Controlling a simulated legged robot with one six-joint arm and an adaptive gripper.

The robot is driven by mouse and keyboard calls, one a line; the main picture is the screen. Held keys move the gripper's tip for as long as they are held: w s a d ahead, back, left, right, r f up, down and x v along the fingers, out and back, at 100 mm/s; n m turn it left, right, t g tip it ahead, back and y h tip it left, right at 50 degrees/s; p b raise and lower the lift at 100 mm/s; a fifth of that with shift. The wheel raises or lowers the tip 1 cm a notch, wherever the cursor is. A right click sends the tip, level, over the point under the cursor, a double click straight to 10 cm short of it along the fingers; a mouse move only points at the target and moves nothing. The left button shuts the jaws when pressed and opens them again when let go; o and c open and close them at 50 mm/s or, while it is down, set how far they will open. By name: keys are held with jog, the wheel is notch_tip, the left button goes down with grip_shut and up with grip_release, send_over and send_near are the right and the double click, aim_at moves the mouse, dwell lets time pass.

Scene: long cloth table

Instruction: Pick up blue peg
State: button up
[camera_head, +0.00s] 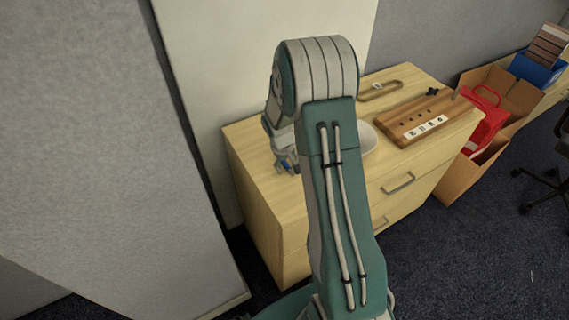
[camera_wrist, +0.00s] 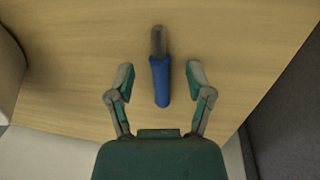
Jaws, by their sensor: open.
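The blue peg (camera_wrist: 161,84) shows in the wrist view on the light wooden top, with a blue body and a grey upper end. It lies roughly in line with my gripper (camera_wrist: 161,78), between its two spread fingers and apart from both. The peg's grey end reaches beyond the fingertips. My gripper is open and empty. In the head view a small part of the blue peg (camera_head: 285,165) shows at the left of the cabinet top. There my arm hides most of the gripper area.
The wooden cabinet (camera_head: 262,185) has drawers with handles. A board with holes and a label strip (camera_head: 418,117), a tan loop (camera_head: 380,90) and a partly hidden white bowl (camera_head: 369,142) are on it. A cardboard box (camera_head: 458,180) with a red bag (camera_head: 480,125) stands right. Grey partitions stand left.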

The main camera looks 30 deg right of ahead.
aim_at(289, 165)
jog(key=shift+d+f, duration=0.15)
jog(key=shift+d, duration=0.05)
jog(key=shift+a, duration=0.35)
grip_shut()
jog(key=shift+d, duration=0.2)
jog(key=shift+r, duration=0.55)
notch_tip(289, 165, up, 2)
jog(key=shift+r, duration=0.2)
jog(key=s+d+r, duration=0.7)
jog(key=s+r, duration=0.2)
jog(key=s, duration=0.2)
jog(key=shift+s+d+r, duration=0.2)
jog(key=shift+s, duration=0.2)
